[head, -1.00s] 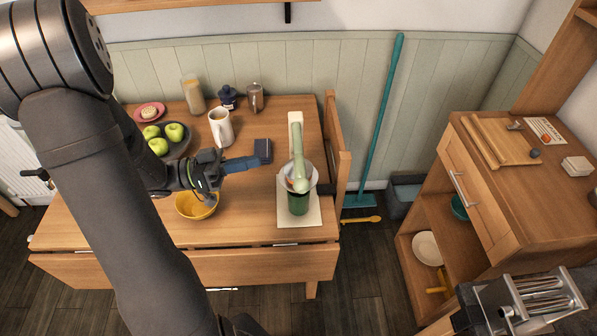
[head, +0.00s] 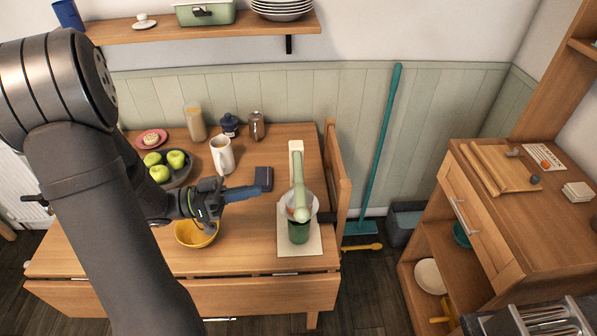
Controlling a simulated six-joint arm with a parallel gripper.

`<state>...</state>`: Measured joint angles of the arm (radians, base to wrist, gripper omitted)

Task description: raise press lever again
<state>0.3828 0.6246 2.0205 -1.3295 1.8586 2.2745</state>
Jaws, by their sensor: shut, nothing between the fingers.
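The press stands on the right part of the wooden table, with a cream post (head: 296,147) and a pale base plate (head: 312,244). Its light green press lever (head: 299,182) runs from the post forward over a pale bowl (head: 312,206). The lever's exact angle is hard to tell from above. A dark green cup (head: 299,234) sits under the bowl. My gripper (head: 259,190) is shut and empty, with blue fingers pointing right. It is left of the lever with a gap between them.
A dark blue box (head: 264,174) appears just behind my fingertips. A yellow bowl (head: 197,236) is below my wrist. A white pitcher (head: 222,156) and a dark bowl of green apples (head: 170,181) are farther left.

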